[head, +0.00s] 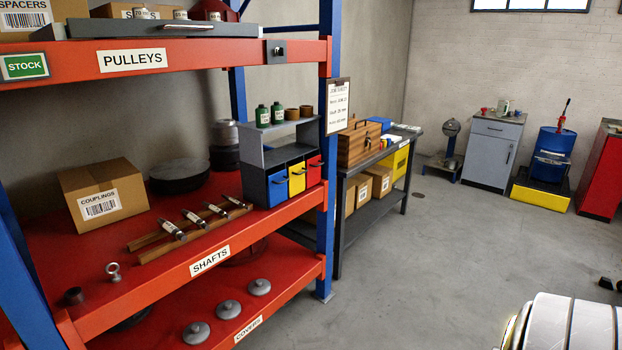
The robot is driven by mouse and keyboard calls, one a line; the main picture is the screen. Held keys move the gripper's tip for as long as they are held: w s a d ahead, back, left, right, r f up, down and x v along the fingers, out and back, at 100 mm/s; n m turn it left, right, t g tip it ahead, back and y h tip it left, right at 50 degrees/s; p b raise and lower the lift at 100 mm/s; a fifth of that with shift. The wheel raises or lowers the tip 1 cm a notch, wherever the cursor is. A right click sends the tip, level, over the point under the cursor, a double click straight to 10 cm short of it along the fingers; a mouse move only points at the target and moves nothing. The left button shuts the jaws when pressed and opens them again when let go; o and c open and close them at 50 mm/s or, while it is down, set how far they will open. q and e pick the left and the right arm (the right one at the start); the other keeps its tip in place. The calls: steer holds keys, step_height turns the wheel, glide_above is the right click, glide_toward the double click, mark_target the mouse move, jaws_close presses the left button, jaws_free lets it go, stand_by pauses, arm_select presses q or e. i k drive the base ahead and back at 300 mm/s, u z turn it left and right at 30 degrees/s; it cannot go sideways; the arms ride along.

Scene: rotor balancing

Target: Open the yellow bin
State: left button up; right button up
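The yellow bin (297,179) is a small drawer with a dark handle on its front. It sits in a grey bin unit (256,183) on the red middle shelf, between a blue bin (277,189) and a red bin (314,171). Its front looks flush with its neighbours, so it appears shut. Neither of my grippers can be made out. A white part of my own arm shows at the bottom right, well away from the bin.
Green bottles (270,115) stand on top of the bin unit. A blue rack post (325,200) rises just right of it. Shafts (195,218) lie on wooden rails to the left. A workbench (343,225) stands beyond the rack. The floor (420,270) in front is clear.

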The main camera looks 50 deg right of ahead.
mark_target(297, 184)
steer(key=k, duration=0.3)
steer(key=z, duration=1.35)
steer(key=i, duration=0.5)
